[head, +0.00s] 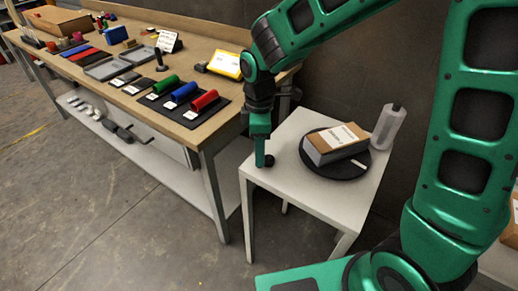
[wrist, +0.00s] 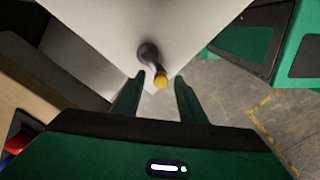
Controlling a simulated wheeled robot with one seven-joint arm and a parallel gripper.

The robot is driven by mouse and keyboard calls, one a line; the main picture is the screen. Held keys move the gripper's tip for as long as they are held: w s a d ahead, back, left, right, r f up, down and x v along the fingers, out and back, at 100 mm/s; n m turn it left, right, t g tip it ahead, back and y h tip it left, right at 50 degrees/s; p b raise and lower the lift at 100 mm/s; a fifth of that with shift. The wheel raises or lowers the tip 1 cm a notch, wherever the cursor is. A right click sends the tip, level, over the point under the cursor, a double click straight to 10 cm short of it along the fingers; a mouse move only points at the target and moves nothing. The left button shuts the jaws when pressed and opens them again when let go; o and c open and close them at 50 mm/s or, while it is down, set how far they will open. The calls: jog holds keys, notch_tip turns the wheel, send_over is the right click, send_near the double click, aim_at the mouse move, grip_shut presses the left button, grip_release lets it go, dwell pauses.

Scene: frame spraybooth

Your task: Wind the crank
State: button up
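A small dark knob or handle (wrist: 148,52) with a yellow end (wrist: 160,81) shows in the wrist view, over a corner of the white table. In the head view a dark round piece (head: 269,160) shows beside my fingertips at that table's left side; it appears to be the same handle. My gripper (wrist: 161,78) points down, its two fingers apart on either side of the yellow end. I see gaps beside it and no clear grip. In the head view my gripper (head: 261,160) hides part of the handle. How the handle is mounted is not visible.
A workbench (head: 205,128) with rollers and trays stands at left. A dark bent rod (head: 143,139) shows below its front edge.

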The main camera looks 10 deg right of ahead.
notch_tip(320, 180, up, 11)
jog(key=shift+f, duration=0.2)
dwell(0.5)
